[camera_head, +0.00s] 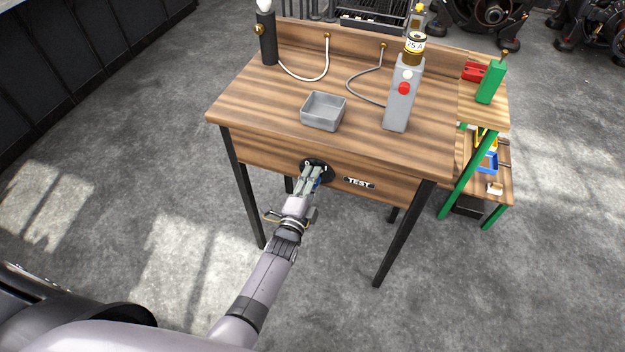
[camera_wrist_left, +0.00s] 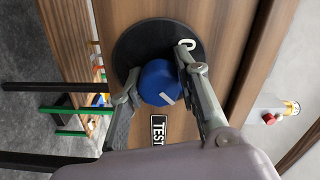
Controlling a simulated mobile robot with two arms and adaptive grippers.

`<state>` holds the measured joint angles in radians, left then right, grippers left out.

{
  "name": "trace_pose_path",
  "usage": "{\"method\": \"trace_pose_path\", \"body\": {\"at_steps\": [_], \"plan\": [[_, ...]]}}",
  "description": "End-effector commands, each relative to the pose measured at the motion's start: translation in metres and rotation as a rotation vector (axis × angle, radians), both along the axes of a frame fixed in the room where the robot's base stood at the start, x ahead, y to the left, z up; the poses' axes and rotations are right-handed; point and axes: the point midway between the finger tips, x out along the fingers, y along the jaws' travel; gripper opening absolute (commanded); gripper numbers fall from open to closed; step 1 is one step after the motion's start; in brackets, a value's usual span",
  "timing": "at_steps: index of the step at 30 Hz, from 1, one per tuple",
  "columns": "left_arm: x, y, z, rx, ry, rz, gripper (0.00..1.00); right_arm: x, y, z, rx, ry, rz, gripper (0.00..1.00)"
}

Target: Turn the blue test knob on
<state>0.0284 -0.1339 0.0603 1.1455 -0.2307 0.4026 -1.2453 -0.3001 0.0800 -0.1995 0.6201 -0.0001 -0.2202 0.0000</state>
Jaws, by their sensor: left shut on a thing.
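The blue test knob (camera_wrist_left: 158,80) sits on a round black plate (camera_wrist_left: 128,50) on the wooden front of the workbench. My left gripper (camera_head: 312,176) is shut on the knob, with one finger on each side of it in the left wrist view (camera_wrist_left: 158,74). A white pointer line on the knob faces the lower right of that view, toward the TEST label (camera_wrist_left: 158,132). A white mark shows on the plate beside one fingertip. In the head view the fingers hide most of the knob. My right gripper is out of view.
The workbench top (camera_head: 250,95) holds a grey tray (camera_head: 323,112), a grey box with a red button (camera_head: 402,95) and a black cylinder holder (camera_head: 267,38) with a cable. A green-legged shelf (camera_head: 455,180) stands at the right. The floor in front is clear.

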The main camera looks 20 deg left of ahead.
Motion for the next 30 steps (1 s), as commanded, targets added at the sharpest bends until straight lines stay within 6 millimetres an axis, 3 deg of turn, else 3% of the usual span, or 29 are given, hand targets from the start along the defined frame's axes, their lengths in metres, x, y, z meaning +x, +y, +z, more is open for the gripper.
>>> {"method": "trace_pose_path", "body": {"at_steps": [7, 8, 17, 26, 30], "plan": [[-0.001, -0.001, -0.001, 0.003, 0.003, -0.002, 0.02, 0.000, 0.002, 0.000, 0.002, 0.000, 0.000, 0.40], [-0.001, -0.001, -0.001, 0.003, 0.003, -0.002, 0.31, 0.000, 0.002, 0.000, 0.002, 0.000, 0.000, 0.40], [0.000, 0.000, -0.001, 0.002, 0.002, -0.001, 0.51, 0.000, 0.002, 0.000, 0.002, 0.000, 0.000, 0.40], [-0.001, 0.000, 0.000, 0.002, 0.001, 0.000, 0.51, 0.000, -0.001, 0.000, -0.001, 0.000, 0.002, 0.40], [-0.012, 0.000, -0.001, 0.002, 0.002, 0.000, 0.51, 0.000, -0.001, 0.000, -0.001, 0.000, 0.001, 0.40]]}}
